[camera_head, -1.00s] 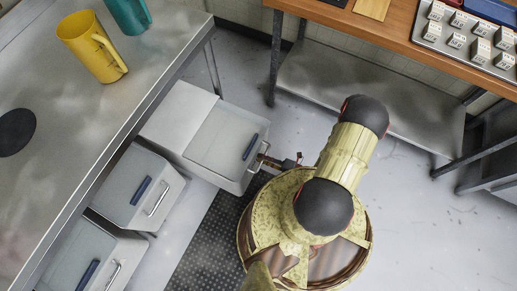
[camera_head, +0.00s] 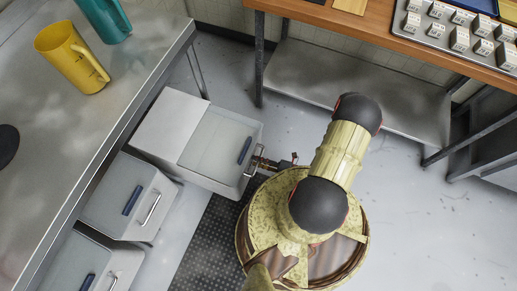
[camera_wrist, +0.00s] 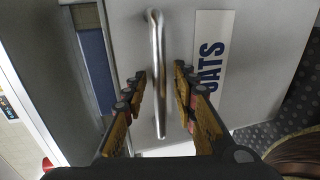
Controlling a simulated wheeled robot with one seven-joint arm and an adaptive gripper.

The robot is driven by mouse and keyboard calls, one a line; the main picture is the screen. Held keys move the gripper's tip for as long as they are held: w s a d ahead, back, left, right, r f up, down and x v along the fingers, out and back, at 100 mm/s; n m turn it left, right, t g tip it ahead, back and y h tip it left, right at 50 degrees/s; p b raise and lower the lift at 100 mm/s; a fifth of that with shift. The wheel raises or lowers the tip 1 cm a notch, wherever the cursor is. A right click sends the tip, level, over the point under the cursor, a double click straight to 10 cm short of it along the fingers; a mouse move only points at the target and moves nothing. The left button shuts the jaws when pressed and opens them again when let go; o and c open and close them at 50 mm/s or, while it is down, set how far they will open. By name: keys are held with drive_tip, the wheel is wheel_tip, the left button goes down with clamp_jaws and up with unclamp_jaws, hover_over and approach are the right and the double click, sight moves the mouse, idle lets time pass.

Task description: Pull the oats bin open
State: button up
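The oats bin (camera_head: 215,150) is the grey bin nearest the back, and its front stands farther out from the steel bench than the other bins. In the wrist view its front (camera_wrist: 245,90) carries a white label (camera_wrist: 211,50) reading OATS. A metal bar handle (camera_wrist: 157,50) crosses the front beside the label. My gripper (camera_wrist: 161,75) is open, with one finger on each side of the handle and a gap visible at both. In the head view my gripper (camera_head: 259,162) is at the bin's front, its fingers too small to read.
Two more grey bins, a middle one (camera_head: 128,195) and a lower one (camera_head: 92,262), stand along the steel bench (camera_head: 110,105). A yellow jug (camera_head: 70,58) and teal jug (camera_head: 104,15) stand on it. A wooden-topped table (camera_head: 330,22) is at the back. Floor to the right is clear.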

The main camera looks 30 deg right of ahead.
drive_tip(key=shift+s, duration=0.1)
drive_tip(key=v, duration=1.2)
idle(0.8)
